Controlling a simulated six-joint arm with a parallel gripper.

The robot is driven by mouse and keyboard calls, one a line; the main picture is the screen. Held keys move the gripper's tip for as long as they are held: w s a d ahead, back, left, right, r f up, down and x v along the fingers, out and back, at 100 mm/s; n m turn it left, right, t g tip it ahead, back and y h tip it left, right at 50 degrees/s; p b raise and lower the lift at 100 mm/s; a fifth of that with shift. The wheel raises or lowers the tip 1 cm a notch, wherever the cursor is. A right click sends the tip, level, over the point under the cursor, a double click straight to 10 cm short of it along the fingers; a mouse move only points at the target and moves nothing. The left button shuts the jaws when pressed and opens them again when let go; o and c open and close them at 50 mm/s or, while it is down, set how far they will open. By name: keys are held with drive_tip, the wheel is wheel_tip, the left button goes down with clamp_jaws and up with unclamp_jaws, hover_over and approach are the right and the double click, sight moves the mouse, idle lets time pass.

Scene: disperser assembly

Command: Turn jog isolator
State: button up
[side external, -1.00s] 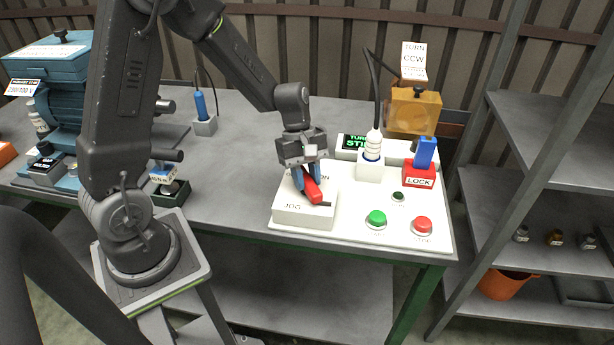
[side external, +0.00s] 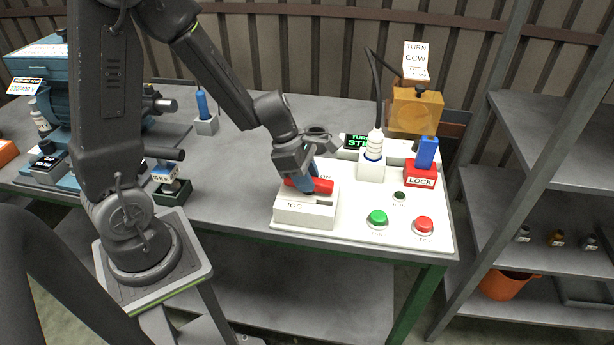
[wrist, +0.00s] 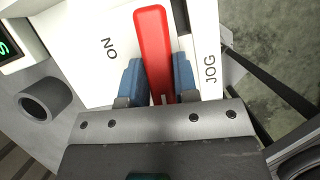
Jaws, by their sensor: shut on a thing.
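The jog isolator is a white box (side external: 304,215) at the front left of the white control panel, with a red handle (side external: 322,186) on top. In the wrist view the red handle (wrist: 153,50) lies between the labels ON and JOG on the white face. My gripper (side external: 309,183) is shut on the handle, with one blue finger on each side of it (wrist: 160,80). In the side view the handle lies roughly left to right across the box, and the fingers hide part of it. The gripper is tilted.
To the right on the panel are a green button (side external: 377,218), a red button (side external: 424,225), a red LOCK block (side external: 420,175) with a blue piece, and a white plug (side external: 373,150) with a black cable. A blue machine (side external: 45,100) stands at the left.

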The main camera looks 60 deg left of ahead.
drive_tip(key=shift+s+n, duration=0.1)
drive_tip(key=shift+n, duration=0.4)
drive_tip(key=shift+f, duration=0.1)
drive_tip(key=o, duration=0.9)
drive_tip(key=shift+t, duration=0.3)
drive_tip(key=v, duration=1.4)
drive_tip(key=shift+d, duration=0.2)
drive_tip(key=s+d+r+m+y, duration=0.1)
drive_tip(key=s+d+r+m, duration=0.1)
drive_tip(key=m, duration=0.7)
drive_tip(key=s+d+r+m+t+y, duration=0.1)
drive_tip(key=s+m, duration=0.3)
drive_tip(key=m, duration=0.5)
drive_tip(key=s+d+r+m+t+y, duration=0.1)
drive_tip(key=s+d+m, duration=0.3)
drive_tip(key=m, duration=0.4)
drive_tip(key=shift+s+r+m, duration=0.15)
drive_tip(key=shift+r+m, duration=0.25)
drive_tip(key=shift+r, duration=0.4)
